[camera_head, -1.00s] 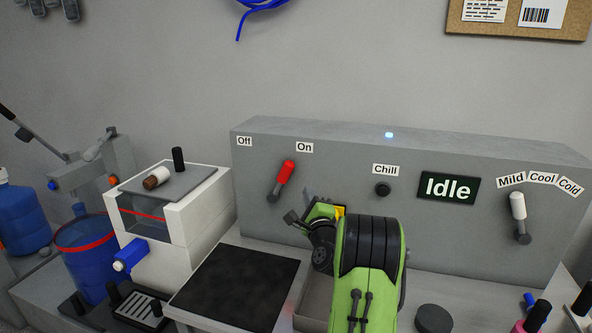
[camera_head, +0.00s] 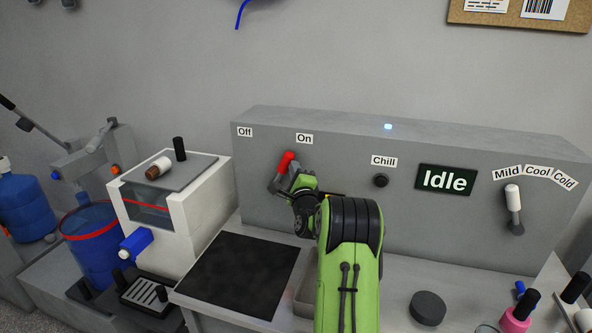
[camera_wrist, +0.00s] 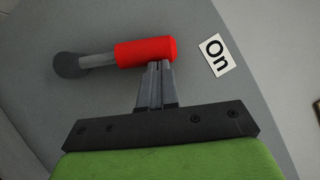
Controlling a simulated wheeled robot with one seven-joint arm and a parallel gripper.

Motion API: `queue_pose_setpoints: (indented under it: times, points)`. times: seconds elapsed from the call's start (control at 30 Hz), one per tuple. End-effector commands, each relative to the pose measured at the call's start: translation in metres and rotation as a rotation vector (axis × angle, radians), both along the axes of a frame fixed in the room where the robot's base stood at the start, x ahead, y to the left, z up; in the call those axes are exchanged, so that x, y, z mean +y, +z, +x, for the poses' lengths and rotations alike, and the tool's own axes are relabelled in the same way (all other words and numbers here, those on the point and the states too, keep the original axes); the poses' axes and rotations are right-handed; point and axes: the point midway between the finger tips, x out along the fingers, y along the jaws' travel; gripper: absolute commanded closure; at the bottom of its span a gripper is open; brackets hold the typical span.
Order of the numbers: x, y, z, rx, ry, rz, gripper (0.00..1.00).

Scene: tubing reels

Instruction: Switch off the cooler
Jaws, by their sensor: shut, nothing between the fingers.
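The cooler (camera_head: 330,146) is a long grey box against the wall with a lit blue lamp on top. Its red-handled lever (camera_head: 286,160) leans up and right toward the "On" label (camera_head: 304,138); the "Off" label (camera_head: 245,132) is to its left. The dark display (camera_head: 446,180) reads "Idle". My gripper (camera_head: 288,183) is at the lever, its fingers partly hidden by my green arm. In the wrist view the closed fingertips (camera_wrist: 159,66) are at the side of the red grip (camera_wrist: 146,52) near its end, seeming to touch it, not around it.
A Chill button (camera_head: 381,180) and a white-handled Mild/Cool/Cold lever (camera_head: 513,205) are on the same panel to the right. A white box with a clear front (camera_head: 205,200) stands at left. A black mat (camera_head: 240,274) and a dark puck (camera_head: 428,307) lie in front.

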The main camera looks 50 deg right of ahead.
Motion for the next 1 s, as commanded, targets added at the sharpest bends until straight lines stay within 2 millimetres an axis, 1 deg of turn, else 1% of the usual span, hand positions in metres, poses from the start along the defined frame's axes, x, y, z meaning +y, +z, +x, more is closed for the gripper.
queue_pose_setpoints:
  times: [0.03, 0.37, 0.53, 0.73, 1.0]
  points:
    - [0.001, 0.004, 0.001, 0.009, 0.001, -0.006, 1.0]
    - [0.004, 0.009, 0.006, 0.059, 0.001, -0.034, 1.0]
    - [0.008, 0.017, 0.014, 0.126, 0.003, -0.07, 1.0]
    - [0.017, 0.029, 0.031, 0.27, 0.005, -0.145, 1.0]
    - [0.031, 0.035, 0.057, 0.49, 0.004, -0.259, 1.0]
